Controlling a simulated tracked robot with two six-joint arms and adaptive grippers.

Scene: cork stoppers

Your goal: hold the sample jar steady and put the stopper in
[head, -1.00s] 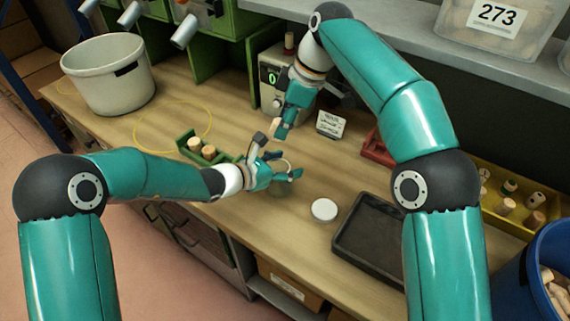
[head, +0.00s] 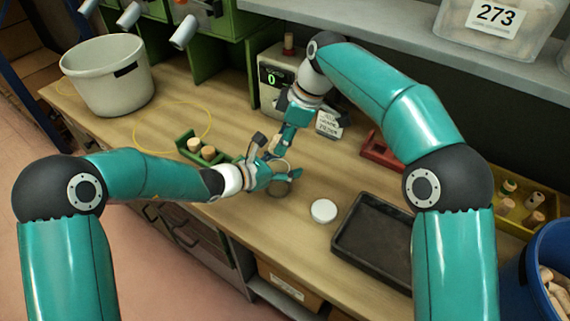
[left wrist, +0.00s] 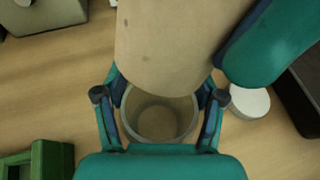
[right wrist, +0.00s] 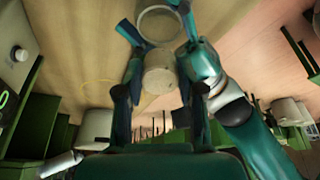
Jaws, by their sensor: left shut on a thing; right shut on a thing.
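The sample jar, a clear glass one, stands on the bench and shows from above in the left wrist view (left wrist: 155,120). My left gripper (head: 285,176) is shut around it, a finger on each side. My right gripper (head: 272,152) is shut on a pale cork stopper (right wrist: 160,73). In the left wrist view the stopper (left wrist: 165,45) looms large above the jar and covers its far rim. In the right wrist view the jar mouth (right wrist: 160,22) lies past the stopper's end, and the stopper looks clear of the jar, not in it.
A green rack (head: 228,158) with corks stands left of the jar. A white round lid (head: 323,211) and a black tray (head: 372,245) lie to the right.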

